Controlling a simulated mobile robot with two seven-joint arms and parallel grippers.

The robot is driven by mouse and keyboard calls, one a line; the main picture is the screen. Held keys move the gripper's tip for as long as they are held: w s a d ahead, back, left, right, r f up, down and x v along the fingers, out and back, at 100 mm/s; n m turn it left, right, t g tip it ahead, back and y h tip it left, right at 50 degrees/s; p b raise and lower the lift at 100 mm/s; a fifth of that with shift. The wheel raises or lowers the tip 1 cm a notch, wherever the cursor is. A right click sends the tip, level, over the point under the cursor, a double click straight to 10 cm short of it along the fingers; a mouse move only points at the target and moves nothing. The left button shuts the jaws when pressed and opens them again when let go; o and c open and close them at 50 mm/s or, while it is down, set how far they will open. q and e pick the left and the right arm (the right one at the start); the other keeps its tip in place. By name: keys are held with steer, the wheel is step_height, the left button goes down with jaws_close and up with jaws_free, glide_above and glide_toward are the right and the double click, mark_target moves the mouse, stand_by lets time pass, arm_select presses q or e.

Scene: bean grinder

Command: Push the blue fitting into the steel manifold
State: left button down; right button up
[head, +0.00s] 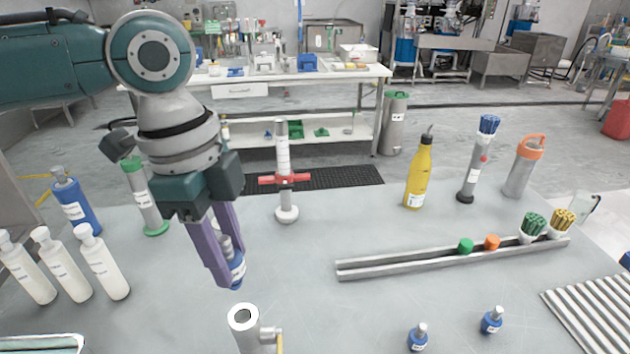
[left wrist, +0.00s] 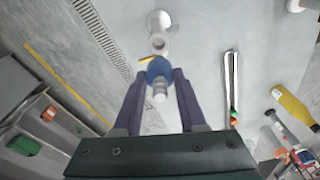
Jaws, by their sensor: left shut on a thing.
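The blue fitting (head: 237,270) has a grey metal stem and a white label. My left gripper (head: 229,266) is shut on it, with purple fingers on either side, and holds it above the table. The fitting also shows between the fingers in the left wrist view (left wrist: 158,70). The steel manifold (head: 243,318) is an upright tube with an open round top and a side outlet with a yellow handle. It stands at the front of the table, a little below the fitting in the picture. In the left wrist view the manifold (left wrist: 157,42) is just beyond the fitting. The right gripper is not visible.
Two more blue fittings (head: 418,337) (head: 491,320) stand at the front right. White bottles (head: 104,266) and a blue bottle (head: 73,205) stand at the left. A metal rail (head: 400,265) with green and orange pieces lies to the right. A red-handled post (head: 283,180) stands behind.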

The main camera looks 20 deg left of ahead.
arm_select(q)
step_height(320, 180, down, 6)
steer(key=b, duration=0.3)
steer(key=shift+r, duration=0.15)
steer(key=shift+p, duration=0.75)
stand_by(1.4)
steer(key=shift+f+b, duration=1.15)
steer(key=shift+f, duration=0.6)
steer(key=shift+c, duration=2)
jaws_free()
steer(key=shift+r, duration=0.15)
steer(key=r, duration=0.6)
steer(key=a+r, duration=0.1)
steer(key=r, duration=0.2)
steer(key=shift+s+a+r, duration=0.1)
steer(key=shift+s+r, duration=0.1)
steer(key=shift+r, duration=0.1)
